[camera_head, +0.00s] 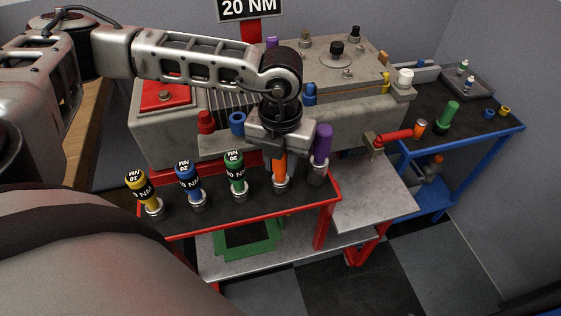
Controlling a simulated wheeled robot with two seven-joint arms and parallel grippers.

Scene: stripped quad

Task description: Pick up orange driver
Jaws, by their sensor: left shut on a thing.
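The orange driver (281,180) stands upright in the row of drivers on the red-edged cart. Its lower end sits at a metal holder, and I cannot tell whether it is lifted at all. My left gripper (280,150) reaches in from the upper left and is shut on the top of the orange driver from above. The gripper hides the driver's upper end. My right gripper is not in view.
A purple driver (322,140) stands close on the right. Green (236,172), blue (188,180) and yellow (146,188) drivers stand to the left. A grey machine block (165,128) lies behind. A blue-framed cart (470,138) is at right.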

